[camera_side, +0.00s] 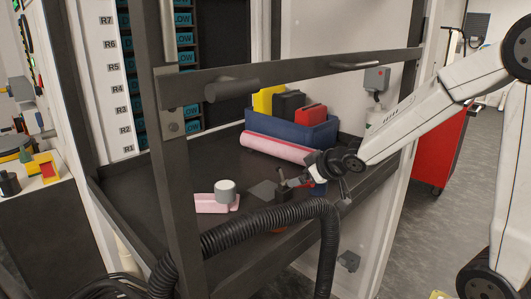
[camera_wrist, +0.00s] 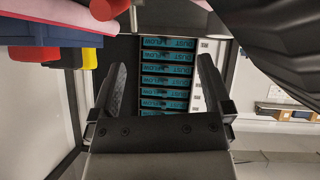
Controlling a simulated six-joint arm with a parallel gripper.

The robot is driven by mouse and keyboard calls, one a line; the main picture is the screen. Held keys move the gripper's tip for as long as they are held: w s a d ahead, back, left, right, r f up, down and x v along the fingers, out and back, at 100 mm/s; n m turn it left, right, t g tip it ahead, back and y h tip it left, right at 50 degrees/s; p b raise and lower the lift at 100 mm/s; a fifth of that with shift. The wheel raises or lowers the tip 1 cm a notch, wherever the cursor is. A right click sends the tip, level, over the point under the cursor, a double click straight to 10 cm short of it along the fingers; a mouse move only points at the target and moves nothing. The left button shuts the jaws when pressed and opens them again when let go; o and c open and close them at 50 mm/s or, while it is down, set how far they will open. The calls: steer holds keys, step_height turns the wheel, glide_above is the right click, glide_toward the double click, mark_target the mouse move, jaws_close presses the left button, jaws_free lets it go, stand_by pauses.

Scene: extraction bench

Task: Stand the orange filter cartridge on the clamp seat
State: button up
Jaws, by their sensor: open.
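My gripper (camera_side: 292,183) is low over the dark bench, near its front right. In the wrist view its two fingers (camera_wrist: 160,80) are apart with nothing between them. A small orange-red part (camera_side: 279,230), perhaps the filter cartridge, shows just below the black hose, which hides most of it. An orange-red rounded end (camera_wrist: 108,8) is cut off by the top edge of the wrist view, outside the fingers. A dark flat block (camera_side: 262,190) sits left of my gripper. I cannot tell whether it is the clamp seat.
A thick black hose (camera_side: 270,219) arches across the bench front. A dark frame bar (camera_side: 300,73) crosses above. A blue bin (camera_side: 295,131) with coloured packs stands behind a pink roll (camera_side: 277,152). A pale cylinder (camera_side: 225,190) stands by a pink pad (camera_side: 211,204).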

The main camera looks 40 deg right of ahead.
steer(key=g+h, duration=0.1)
steer(key=g, duration=0.1)
steer(key=g+y, duration=0.3)
steer(key=g, duration=0.1)
glide_toward(279, 213)
steer(key=shift+w+a+f+n, duration=0.1)
steer(key=shift+w+f, duration=0.2)
steer(key=shift+f, duration=0.3)
steer(key=shift+w+a+f+n, duration=0.1)
steer(key=shift+w+f, duration=0.15)
steer(key=shift+f, duration=0.35)
steer(key=shift+w+f+n, duration=0.1)
steer(key=shift+w+f, duration=0.2)
steer(key=shift+f, duration=0.3)
steer(key=shift+f, duration=0.1)
steer(key=shift+x, duration=1.2)
